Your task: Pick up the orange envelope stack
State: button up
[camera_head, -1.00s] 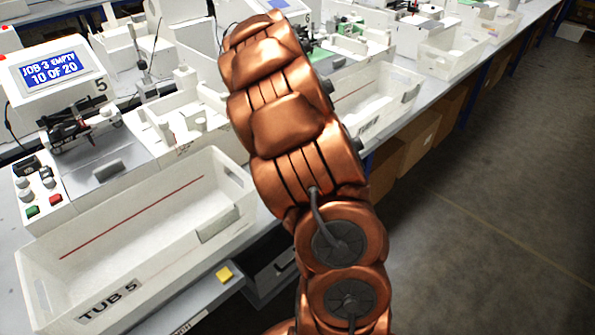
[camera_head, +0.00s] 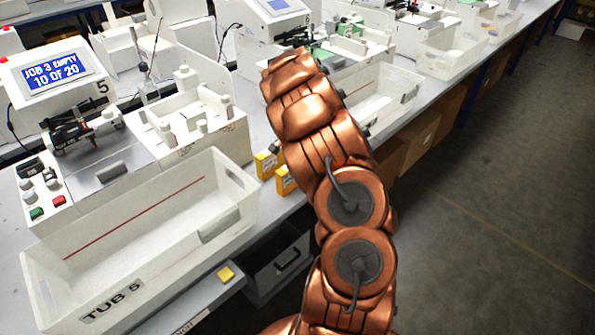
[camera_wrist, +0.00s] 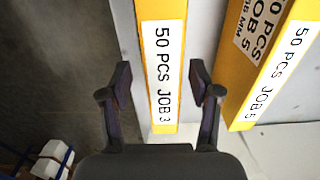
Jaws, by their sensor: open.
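Two yellow-orange blocks, likely envelope stacks, show in the wrist view. The narrow one, labelled "50 PCS JOB 3" (camera_wrist: 164,122), stands in the middle. The wider one, labelled "50 PCS JOB 5" (camera_wrist: 245,92), is to its right. My gripper (camera_wrist: 161,82) is open, with one finger on each side of the JOB 3 stack in the picture. Gaps show between the fingers and its sides; I cannot tell the depth. In the head view, two yellow blocks (camera_head: 265,164) (camera_head: 285,181) show beside my arm, partly hidden. My gripper is hidden there.
A white tub labelled "TUB 5" (camera_head: 215,228) stands at the front left. The plotter station behind it has a screen (camera_head: 55,74) reading "JOB 3 EMPTY 10 OF 20". A small yellow piece (camera_head: 226,273) lies on a grey ledge. Open floor (camera_head: 480,235) is at right.

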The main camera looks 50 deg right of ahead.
jog(key=shift+w+f+p, duration=0.15)
jog(key=shift+f+p, duration=0.8)
jog(key=shift+f, duration=1.3)
jog(key=shift+c, duration=0.2)
grip_shut()
